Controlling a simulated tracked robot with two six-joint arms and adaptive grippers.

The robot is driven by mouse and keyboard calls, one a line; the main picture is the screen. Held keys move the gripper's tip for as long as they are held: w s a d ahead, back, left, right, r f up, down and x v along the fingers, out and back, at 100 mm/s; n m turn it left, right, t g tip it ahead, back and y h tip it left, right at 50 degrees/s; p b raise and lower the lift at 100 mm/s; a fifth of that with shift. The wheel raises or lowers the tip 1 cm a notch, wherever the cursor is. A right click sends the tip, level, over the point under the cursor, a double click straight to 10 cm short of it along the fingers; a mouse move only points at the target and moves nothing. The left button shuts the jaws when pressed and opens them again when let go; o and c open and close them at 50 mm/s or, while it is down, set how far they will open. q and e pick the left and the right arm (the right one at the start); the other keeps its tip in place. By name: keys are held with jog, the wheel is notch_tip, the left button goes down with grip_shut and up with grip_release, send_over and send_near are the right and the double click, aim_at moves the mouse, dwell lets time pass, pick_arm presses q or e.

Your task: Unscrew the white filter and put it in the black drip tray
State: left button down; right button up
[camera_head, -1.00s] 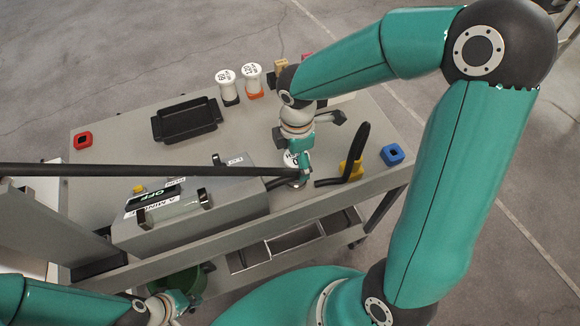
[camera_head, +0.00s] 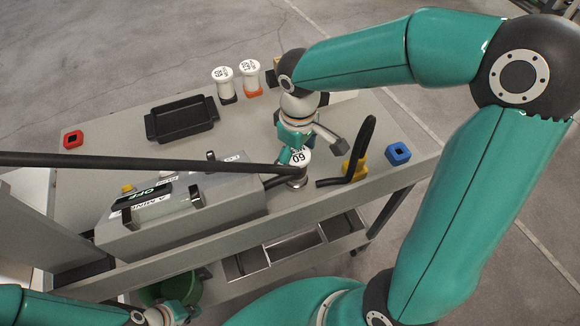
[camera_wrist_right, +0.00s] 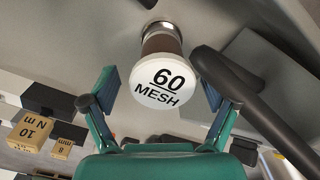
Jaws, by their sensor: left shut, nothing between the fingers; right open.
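The white filter (camera_head: 299,157), marked "60 MESH", stands at the front edge of the bench top on a metal seat beside the black pipe. In the right wrist view the filter (camera_wrist_right: 160,84) shows a white cap, a brownish body and a metal ring. My right gripper (camera_wrist_right: 159,90) is open, one finger on each side of the cap, with visible gaps. In the head view my right gripper (camera_head: 295,147) is over the filter and partly hides it. The black drip tray (camera_head: 182,121) lies empty at the back left. My left gripper (camera_head: 178,312) is shut and empty at the bottom edge.
A long black bar (camera_head: 150,163) crosses the front. A black handle (camera_head: 359,150) rises right of the filter. Red (camera_head: 73,138) and blue (camera_head: 398,153) blocks lie around.

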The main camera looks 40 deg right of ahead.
jog(key=m+b, duration=0.2)
jog(key=m, duration=0.3)
jog(key=shift+f, duration=0.15)
jog(key=m+b, duration=0.1)
jog(key=m, duration=0.2)
jog(key=shift+s, duration=0.1)
jog(key=shift+m, duration=1.2)
jog(key=shift+r, duration=0.2)
jog(key=shift+s+f, duration=0.1)
grip_shut()
